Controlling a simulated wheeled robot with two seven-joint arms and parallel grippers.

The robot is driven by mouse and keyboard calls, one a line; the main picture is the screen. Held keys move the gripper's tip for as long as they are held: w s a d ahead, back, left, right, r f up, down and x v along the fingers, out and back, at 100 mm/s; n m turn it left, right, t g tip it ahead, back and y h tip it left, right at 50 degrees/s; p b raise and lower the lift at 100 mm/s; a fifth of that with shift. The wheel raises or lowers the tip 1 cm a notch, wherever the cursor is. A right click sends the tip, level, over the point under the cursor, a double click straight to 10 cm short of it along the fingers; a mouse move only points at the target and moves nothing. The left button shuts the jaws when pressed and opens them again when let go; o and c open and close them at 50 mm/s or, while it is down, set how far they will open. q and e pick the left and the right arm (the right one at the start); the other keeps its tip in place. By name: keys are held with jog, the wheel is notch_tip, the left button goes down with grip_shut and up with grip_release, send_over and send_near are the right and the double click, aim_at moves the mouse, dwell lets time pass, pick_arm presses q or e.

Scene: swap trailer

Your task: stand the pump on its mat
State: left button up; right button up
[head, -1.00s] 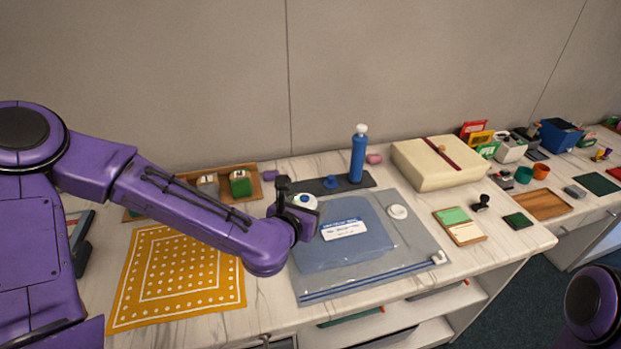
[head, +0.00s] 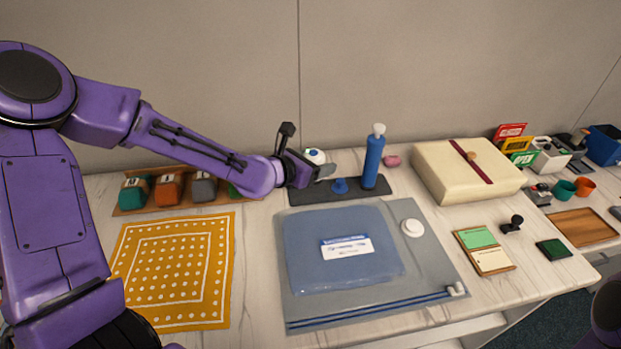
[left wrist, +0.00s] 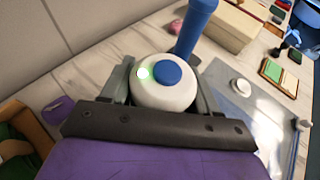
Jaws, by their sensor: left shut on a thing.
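My left gripper (head: 319,167) is shut on a round white pump (head: 315,156) with a blue top and a green light. In the left wrist view the white pump (left wrist: 165,95) sits upright between the two fingers (left wrist: 163,90). It is held at the left end of the dark grey mat (head: 305,195); whether it touches the mat I cannot tell. My right gripper is out of view.
A clear bag with blue cloth (head: 300,250) lies in front of the mat, with a white round valve (head: 412,228). A yellow dotted cloth (head: 170,270) and a wooden tray (head: 130,208) with several blocks lie left.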

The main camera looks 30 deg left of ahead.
pick_arm(q)
jog(key=w+a+f, duration=0.1)
jog(key=f, duration=0.1)
jog(key=w+a+f, duration=0.1)
jog(key=f, duration=0.1)
jog(key=w+a+f, duration=0.1)
jog(key=w+f, duration=0.1)
jog(key=shift+a+f, duration=0.1)
jog(key=shift+a, duration=0.25)
jog(key=shift+s+a+f, duration=0.15)
jog(key=shift+a, duration=0.1)
notch_tip(320, 180, down, 3)
jog(key=shift+a+f, duration=0.15)
jog(key=shift+f, duration=0.15)
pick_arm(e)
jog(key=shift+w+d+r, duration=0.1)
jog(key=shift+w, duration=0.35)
pick_arm(q)
jog(key=shift+s, duration=0.1)
jog(key=o, duration=1.1)
jog(key=shift+o, duration=1.2)
jog(key=shift+f, duration=0.1)
